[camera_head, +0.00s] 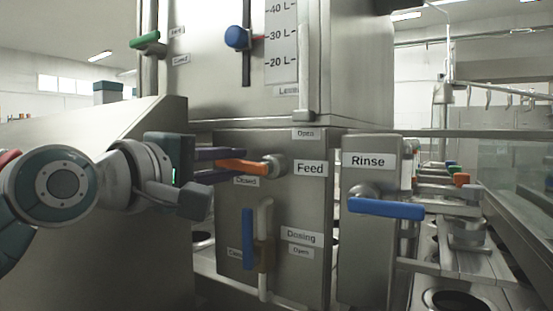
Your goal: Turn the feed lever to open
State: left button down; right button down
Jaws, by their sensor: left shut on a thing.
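The feed lever (248,167) has an orange handle. It lies horizontal, pointing left from its round pivot beside the "Feed" label (310,169). A "Closed" label (246,181) sits just below the handle, and an "Open" label (305,133) sits above the pivot. My left gripper (228,165) comes in from the left and is shut on the orange handle near its outer end. Its dark fingers hide part of the handle's tip. My right gripper is not in view.
Below is the dosing lever with a blue handle (248,238), upright. To the right, the rinse lever's blue handle (386,208) lies horizontal. A green lever (145,40) and a blue knob (236,37) are above. A grey sloped panel (90,130) stands behind my left arm.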

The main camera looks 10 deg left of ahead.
aim_at(261, 164)
pick_arm(q)
jog(key=r+m+p, duration=0.1)
jog(key=m+p, duration=0.2)
jog(key=r+m+p, duration=0.1)
jog(key=m+p, duration=0.1)
jog(key=shift+s+d+r, duration=0.1)
jog(key=shift+d+r, duration=0.25)
jog(key=m+p, duration=0.1)
jog(key=r+m+p, duration=0.1)
jog(key=shift+s+d+m, duration=0.15)
jog(key=shift+d+m, duration=0.2)
jog(key=shift+m, duration=0.05)
jog(key=m+p, duration=0.1)
jog(key=d+m+p, duration=0.1)
jog(key=shift+s+r+m+p, duration=0.15)
jog(key=shift+r+m+p, duration=0.15)
jog(key=shift+r+m, duration=0.1)
jog(key=m, duration=0.1)
jog(key=d+m+p, duration=0.1)
jog(key=m+p, duration=0.1)
jog(key=shift+s+d+r, duration=0.15)
jog(key=shift+s, duration=0.1)
jog(key=shift+s+d+m+p, duration=0.15)
jog(key=shift+d+m+p, duration=0.2)
jog(key=shift+m, duration=0.45)
jog(key=shift+s+d+m+p, duration=0.1)
jog(key=shift+d+m+p, duration=0.2)
jog(key=shift+m, duration=0.5)
jog(key=c, duration=0.8)
grip_release()
